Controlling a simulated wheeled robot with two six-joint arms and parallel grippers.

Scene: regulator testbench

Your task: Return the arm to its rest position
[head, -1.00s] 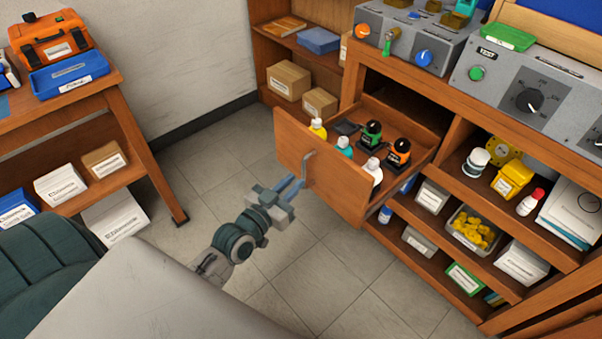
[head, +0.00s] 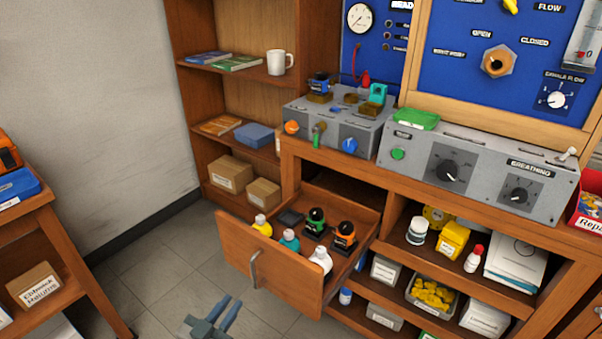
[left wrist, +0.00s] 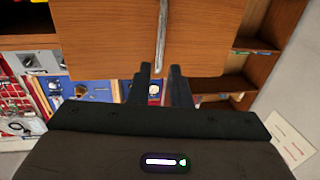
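My left gripper (head: 217,315) is at the bottom of the head view, below and in front of the open drawer. Its two fingers are apart with nothing between them. The left wrist view shows the fingers (left wrist: 160,85) spread, pointing toward the wooden drawer front (left wrist: 110,35) and its metal handle (left wrist: 162,35). In the head view the handle (head: 254,268) is clear of the gripper. The drawer (head: 285,270) is pulled out and holds several small bottles and a dark flat item. My right gripper is not in either view.
The bench (head: 340,170) with grey control boxes stands right of the drawer, with stocked shelves below. A bookcase (head: 185,110) stands behind. A wooden table (head: 40,225) is at the left. Tiled floor (head: 165,275) lies open between table and drawer.

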